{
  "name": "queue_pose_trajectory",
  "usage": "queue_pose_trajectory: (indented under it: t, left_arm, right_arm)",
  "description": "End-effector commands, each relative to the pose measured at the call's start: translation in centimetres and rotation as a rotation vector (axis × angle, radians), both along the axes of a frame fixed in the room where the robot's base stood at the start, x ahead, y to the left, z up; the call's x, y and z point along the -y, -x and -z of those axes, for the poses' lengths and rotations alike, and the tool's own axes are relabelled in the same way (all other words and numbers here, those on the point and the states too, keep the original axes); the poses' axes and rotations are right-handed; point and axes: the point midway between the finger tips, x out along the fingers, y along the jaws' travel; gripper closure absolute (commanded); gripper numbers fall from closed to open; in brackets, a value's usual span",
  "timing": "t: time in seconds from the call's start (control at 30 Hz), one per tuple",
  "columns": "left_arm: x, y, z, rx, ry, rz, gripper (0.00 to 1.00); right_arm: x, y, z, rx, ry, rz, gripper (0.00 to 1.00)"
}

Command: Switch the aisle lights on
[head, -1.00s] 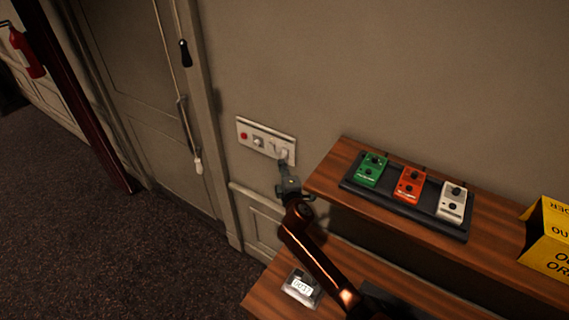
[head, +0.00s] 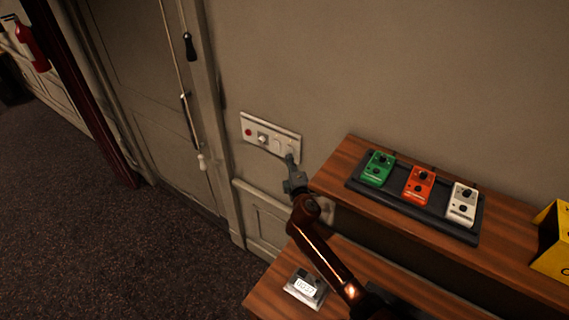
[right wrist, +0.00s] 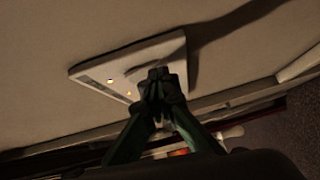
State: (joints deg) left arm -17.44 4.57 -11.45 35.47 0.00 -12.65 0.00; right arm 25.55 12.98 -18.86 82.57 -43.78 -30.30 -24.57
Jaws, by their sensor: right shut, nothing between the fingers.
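The white switch plate (head: 270,136) is on the wall beside the door. It has a red button (head: 249,132) at its left end, a small square control (head: 262,138) next to it and pale switches towards its right end. Which one is for the aisle lights cannot be read. My right gripper (head: 290,157) is shut and empty, its tips at the plate's right end. In the right wrist view the shut fingertips (right wrist: 157,80) cover part of the plate (right wrist: 168,47), where two small yellow lights show. Whether they touch a switch is unclear. My left gripper is out of view.
A wooden shelf (head: 345,158) stands close right of my gripper. It carries a board with green (head: 377,168), orange (head: 419,186) and white (head: 462,204) pedals, and a yellow box (head: 552,243). A small display box (head: 305,288) sits on the lower shelf. Pull cords hang by the door.

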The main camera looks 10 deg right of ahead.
Motion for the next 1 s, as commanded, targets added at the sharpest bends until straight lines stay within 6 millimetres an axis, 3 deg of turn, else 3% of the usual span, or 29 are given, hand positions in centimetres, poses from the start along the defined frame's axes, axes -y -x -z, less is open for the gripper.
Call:
queue_pose_trajectory:
  t: [0.17, 0.33, 0.7, 1.0]
  left_arm:
    - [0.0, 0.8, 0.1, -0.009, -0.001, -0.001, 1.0]
    - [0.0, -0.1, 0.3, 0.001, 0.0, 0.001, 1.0]
    - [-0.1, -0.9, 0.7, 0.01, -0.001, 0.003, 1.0]
    - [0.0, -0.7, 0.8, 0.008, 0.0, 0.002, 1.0]
  right_arm:
    - [-0.8, 0.5, 0.2, -0.002, 0.0, -0.001, 1.0]
    - [-3.6, 1.8, 0.8, -0.001, -0.003, -0.007, 1.0]
    - [-3.7, 9.6, 1.4, -0.002, 0.0, -0.006, 1.0]
    - [-3.8, 11.7, 1.5, -0.001, 0.001, -0.005, 1.0]
